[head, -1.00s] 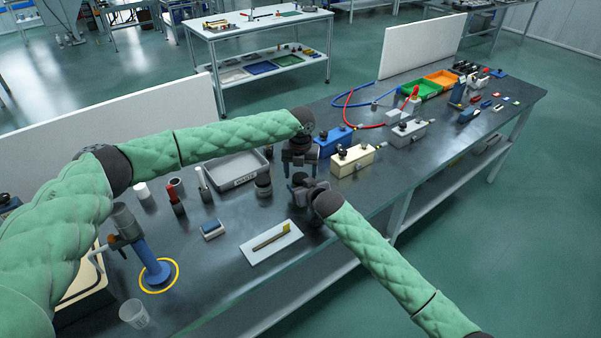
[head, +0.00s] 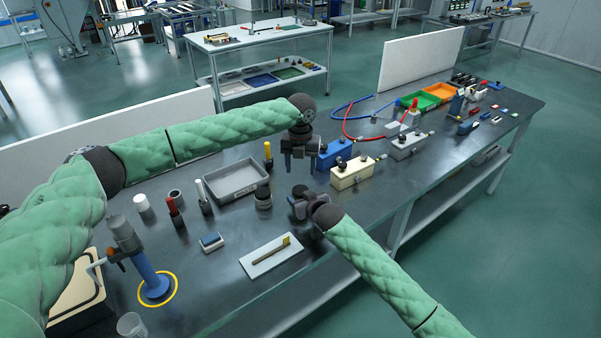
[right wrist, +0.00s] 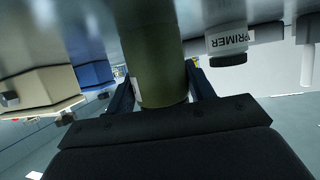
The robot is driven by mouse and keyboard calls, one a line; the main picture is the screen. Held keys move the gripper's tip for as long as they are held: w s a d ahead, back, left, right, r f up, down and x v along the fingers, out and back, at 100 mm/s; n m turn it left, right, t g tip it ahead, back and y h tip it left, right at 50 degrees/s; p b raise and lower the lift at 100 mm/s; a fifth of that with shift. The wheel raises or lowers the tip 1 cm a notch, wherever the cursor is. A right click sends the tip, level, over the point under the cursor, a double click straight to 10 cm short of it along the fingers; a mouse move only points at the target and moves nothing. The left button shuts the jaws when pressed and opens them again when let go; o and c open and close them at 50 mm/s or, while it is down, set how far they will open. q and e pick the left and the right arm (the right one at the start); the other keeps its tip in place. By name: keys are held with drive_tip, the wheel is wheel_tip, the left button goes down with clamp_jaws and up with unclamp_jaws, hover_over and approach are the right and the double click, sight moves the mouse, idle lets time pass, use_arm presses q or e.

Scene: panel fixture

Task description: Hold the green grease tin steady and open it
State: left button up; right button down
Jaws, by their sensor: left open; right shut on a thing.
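The green grease tin (right wrist: 155,50) shows in the right wrist view as a dull green cylinder between the fingers of my right gripper (right wrist: 163,90), which is shut on it. Its lid end is out of that view. In the head view my right gripper (head: 308,198) is low over the bench, and I cannot make out the tin there. My left gripper (head: 299,165) is open, fingers down, above and beyond the right one, apart from it. I see nothing between its fingers. Whether the lid is on the tin cannot be seen.
A primer container (right wrist: 228,38) stands close beside the tin. A grey tray (head: 236,196) lies to the left, with cream (head: 352,176) and blue (head: 334,156) boxes to the right. A white board with a brush (head: 262,264) lies in front.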

sight(300, 190)
use_arm(q)
drive_tip(key=shift+f, duration=3.95)
drive_tip(key=c, duration=0.8)
drive_tip(key=shift+r+n, duration=0.1)
drive_tip(key=shift+n, duration=1.6)
drive_tip(key=o, duration=1.1)
